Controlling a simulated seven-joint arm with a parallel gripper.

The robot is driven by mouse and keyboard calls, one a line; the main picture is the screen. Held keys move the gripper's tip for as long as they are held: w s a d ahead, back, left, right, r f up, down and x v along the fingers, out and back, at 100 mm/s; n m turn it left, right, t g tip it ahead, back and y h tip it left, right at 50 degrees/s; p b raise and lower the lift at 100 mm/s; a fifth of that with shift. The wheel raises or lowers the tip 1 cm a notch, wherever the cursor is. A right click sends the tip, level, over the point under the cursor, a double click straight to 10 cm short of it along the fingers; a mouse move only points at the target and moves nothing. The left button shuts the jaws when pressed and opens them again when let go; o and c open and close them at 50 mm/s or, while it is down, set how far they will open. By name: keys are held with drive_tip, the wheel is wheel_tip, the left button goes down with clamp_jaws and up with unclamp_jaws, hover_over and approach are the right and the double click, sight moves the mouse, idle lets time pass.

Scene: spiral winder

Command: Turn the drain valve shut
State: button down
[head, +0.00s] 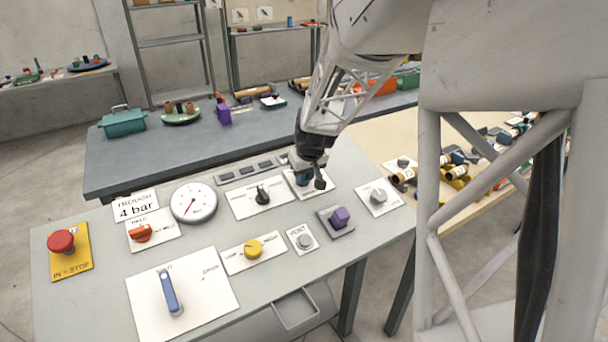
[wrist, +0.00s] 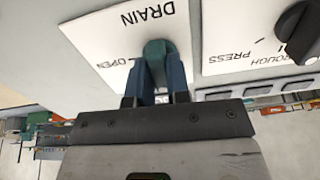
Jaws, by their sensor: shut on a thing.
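The drain valve has a dark teal handle (wrist: 156,50), seen in the wrist view on a white plate (wrist: 108,33) marked DRAIN and OPEN. My gripper (wrist: 155,84) is shut on this handle, with one blue-grey finger on each side of it. The OPEN mark lies just left of the handle in the wrist view. In the head view my gripper (head: 304,178) reaches down to the back of the panel and mostly hides the handle. Part of the white drain plate (head: 325,188) shows beside it. The handle's exact angle is hard to tell.
The panel (head: 90,300) holds close neighbours: a black selector (head: 262,195), a purple knob (head: 339,216) and a grey knob (head: 378,196). A gauge (head: 193,203), a blue lever (head: 170,292) and a red stop button (head: 61,242) are farther left.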

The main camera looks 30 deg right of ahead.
drive_tip(key=shift+n, duration=0.4)
drive_tip(key=c, duration=1.1)
unclamp_jaws()
drive_tip(key=shift+v, duration=3.9)
drive_tip(key=s+a+r, duration=0.5)
drive_tip(key=s+a, duration=0.7)
drive_tip(key=a, duration=0.1)
drive_tip(key=shift+g, duration=0.5)
drive_tip(key=shift+s+a+f, duration=0.1)
drive_tip(key=shift+s+a, duration=1.25)
drive_tip(key=shift+s, duration=1.15)
drive_tip(key=shift+s+a, duration=1.35)
drive_tip(key=shift+s, duration=1.2)
drive_tip(key=shift+s+a+f, duration=0.1)
drive_tip(key=shift+s+a, duration=1.25)
drive_tip(key=shift+s, duration=1.15)
